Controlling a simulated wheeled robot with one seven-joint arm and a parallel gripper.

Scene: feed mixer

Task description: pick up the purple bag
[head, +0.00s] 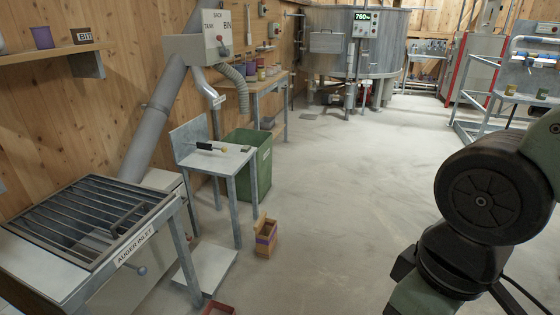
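No item in the head view is clearly a purple bag. A small purple container (42,37) stands on the wall shelf at the top left; I cannot tell whether it is a bag or a pot. A tan, box-like item with a purple band (266,238) stands upright on the floor near the middle. My arm fills the right side of the view, well apart from both. My gripper is outside the frame.
A grated auger inlet (95,222) stands at lower left. A small metal table (232,160) and a green bin (262,170) stand left of centre. A red tray (218,308) lies at the bottom edge. The middle floor is clear back to the mixer tank (345,50).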

